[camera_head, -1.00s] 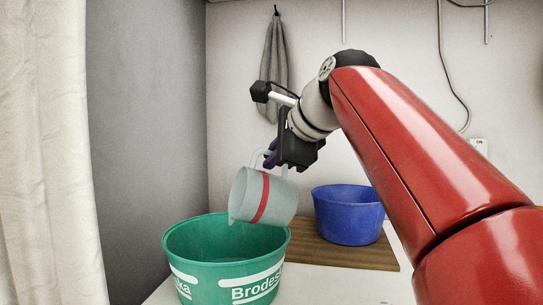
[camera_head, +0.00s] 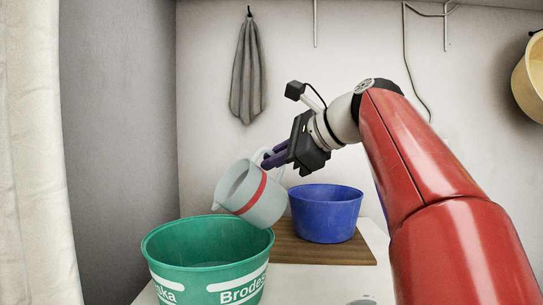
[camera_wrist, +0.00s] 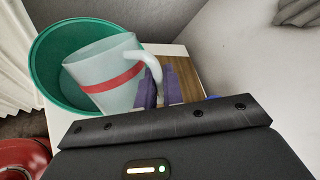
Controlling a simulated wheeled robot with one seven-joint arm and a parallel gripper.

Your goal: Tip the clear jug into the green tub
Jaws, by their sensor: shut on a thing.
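The clear jug (camera_head: 262,200), pale and see-through with a red band, is tilted with its mouth up and to the left. Its spout hangs over the green tub (camera_head: 162,248), above the right part of the opening. My gripper (camera_head: 268,160) is shut on the jug's handle at the upper right. In the wrist view the jug (camera_wrist: 105,70) overlaps the green tub (camera_wrist: 47,68), and the purple fingers (camera_wrist: 158,86) are at the handle. A paler patch shows low inside the tub; I cannot tell if it is liquid. No stream shows at the spout.
A blue tub (camera_head: 326,218) stands on a brown board (camera_head: 300,252) right of the green tub. A grey towel (camera_head: 247,75) hangs on the back wall. A yellow tub (camera_head: 530,80) hangs at the far right. A pale curtain (camera_head: 30,150) is at the left.

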